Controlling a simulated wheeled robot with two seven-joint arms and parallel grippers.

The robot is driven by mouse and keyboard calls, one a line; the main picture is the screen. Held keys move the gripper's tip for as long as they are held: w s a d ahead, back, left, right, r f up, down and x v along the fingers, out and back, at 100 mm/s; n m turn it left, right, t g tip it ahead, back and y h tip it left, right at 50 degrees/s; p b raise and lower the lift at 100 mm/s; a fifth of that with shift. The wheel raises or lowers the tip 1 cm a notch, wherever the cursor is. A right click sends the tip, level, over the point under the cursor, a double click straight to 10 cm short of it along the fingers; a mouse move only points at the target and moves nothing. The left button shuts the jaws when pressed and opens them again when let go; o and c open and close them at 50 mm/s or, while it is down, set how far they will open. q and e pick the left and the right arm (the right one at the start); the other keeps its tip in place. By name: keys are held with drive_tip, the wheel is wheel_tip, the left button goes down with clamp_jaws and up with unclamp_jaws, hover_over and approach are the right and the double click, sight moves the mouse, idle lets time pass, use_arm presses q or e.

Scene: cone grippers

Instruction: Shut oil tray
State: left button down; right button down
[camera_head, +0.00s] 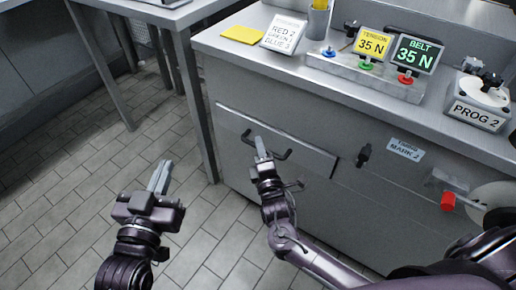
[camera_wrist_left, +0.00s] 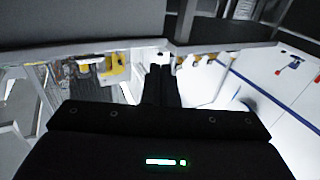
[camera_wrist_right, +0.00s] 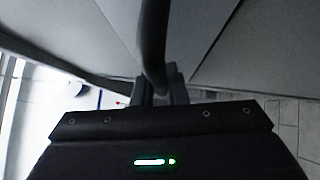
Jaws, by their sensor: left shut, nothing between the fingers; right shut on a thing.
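The oil tray front (camera_head: 308,166) is a grey panel in the side of the metal cabinet, with a dark bar handle (camera_head: 283,155). It looks about flush with the cabinet, but I cannot tell whether a small gap is left. In the right wrist view the dark handle (camera_wrist_right: 153,45) runs down between the fingers (camera_wrist_right: 160,90). My left gripper (camera_head: 162,175) is shut and empty, above the floor left of the cabinet. Its closed fingers show in the left wrist view (camera_wrist_left: 160,85).
On the counter are a yellow pad (camera_head: 242,35), a note sign (camera_head: 285,33), a panel with coloured knobs (camera_head: 365,75) and a PROG 2 device (camera_head: 480,105). A dark knob (camera_head: 364,155) and a red-ended part (camera_head: 448,201) stick out right of the tray. Tiled floor (camera_head: 90,195) lies free at left.

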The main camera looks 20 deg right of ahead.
drive_tip(key=shift+w+d+r, duration=0.1)
drive_tip(key=shift+d, duration=0.15)
drive_tip(key=c, duration=1.8)
unclamp_jaws()
drive_tip(key=o, duration=0.3)
drive_tip(key=shift+w, duration=0.1)
use_arm(q)
drive_tip(key=shift+w, duration=0.1)
use_arm(e)
drive_tip(key=shift+o, duration=0.2)
use_arm(q)
drive_tip(key=shift+f, duration=0.1)
use_arm(e)
drive_tip(key=shift+s, duration=0.2)
